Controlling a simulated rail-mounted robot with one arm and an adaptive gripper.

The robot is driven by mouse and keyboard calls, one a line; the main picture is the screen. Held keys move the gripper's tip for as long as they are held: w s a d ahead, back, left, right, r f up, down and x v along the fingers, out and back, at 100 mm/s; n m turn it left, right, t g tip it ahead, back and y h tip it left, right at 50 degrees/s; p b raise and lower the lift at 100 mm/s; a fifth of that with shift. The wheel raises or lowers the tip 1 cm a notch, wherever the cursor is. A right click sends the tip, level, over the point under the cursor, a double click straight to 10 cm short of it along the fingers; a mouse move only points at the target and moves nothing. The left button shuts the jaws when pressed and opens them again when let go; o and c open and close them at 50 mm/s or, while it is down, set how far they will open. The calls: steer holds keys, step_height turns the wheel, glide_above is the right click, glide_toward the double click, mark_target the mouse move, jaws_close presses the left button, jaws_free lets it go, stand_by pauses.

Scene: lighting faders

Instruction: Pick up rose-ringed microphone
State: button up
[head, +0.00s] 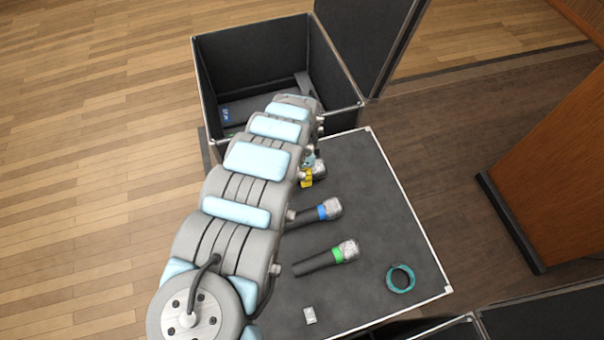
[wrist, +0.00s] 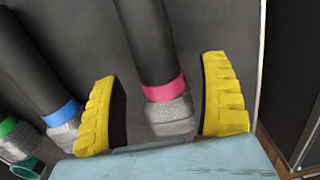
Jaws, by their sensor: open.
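The rose-ringed microphone shows in the wrist view, with a dark handle, a bright pink ring (wrist: 164,90) and a silver mesh head (wrist: 170,115). My gripper (wrist: 162,98) is open, its two yellow ridged fingers on either side of this microphone. A yellow fingertip (head: 306,180) shows there beside a silver head.
A blue-ringed microphone (head: 318,213) and a green-ringed one (head: 328,258) lie on the dark case top (head: 366,215). An open black case (head: 270,45) stands behind.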

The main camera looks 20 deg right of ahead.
steer(key=shift+f, duration=0.8)
steer(key=c, duration=1.4)
steer(key=shift+o, duration=0.2)
steer(key=shift+r, duration=0.1)
